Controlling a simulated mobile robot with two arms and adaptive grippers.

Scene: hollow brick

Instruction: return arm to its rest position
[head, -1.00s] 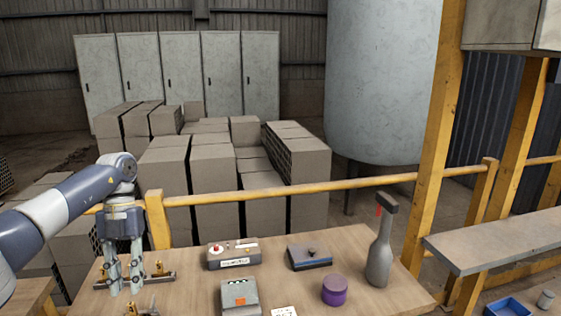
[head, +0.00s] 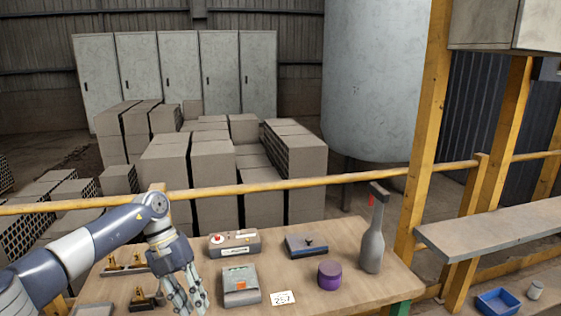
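My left arm comes in from the left, over the left part of the wooden table (head: 335,294). My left gripper (head: 188,306) points down, just left of a grey box with an orange label (head: 240,287). Its fingers look a little apart, but the tips are near the picture's lower edge and I cannot tell if they are open or shut. No object shows between them. My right arm and gripper are not in view.
On the table are a control box with a red button (head: 234,243), a dark blue-edged box (head: 306,245), a purple jar (head: 330,275), a tall grey bottle (head: 373,240), a number card (head: 283,298) and brass clamps (head: 125,263). A yellow rail (head: 270,187) runs behind. A grey shelf (head: 490,235) stands right.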

